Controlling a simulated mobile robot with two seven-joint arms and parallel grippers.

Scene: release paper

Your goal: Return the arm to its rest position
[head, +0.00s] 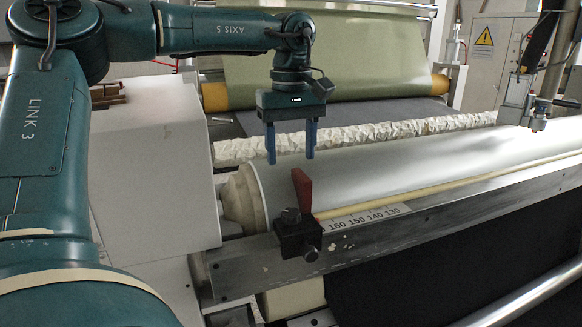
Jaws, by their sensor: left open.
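My left gripper (291,142) hangs from my teal arm, which comes in from the left. Its two blue fingers point down and stand apart with nothing between them. The gripper is above the left end of a large white paper roll (400,165), behind a small red lever (302,190) on a black clamp (298,238). No contact between the fingers and the roll can be made out. My right gripper is not in view.
A metal rail with a numbered scale (365,219) runs along the front of the roll. A crumpled white roll (350,137) lies behind it. A green sheet roll (370,60) with yellow ends stands at the back. A white housing (150,170) is at left. A warning-signed cabinet (497,65) is at back right.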

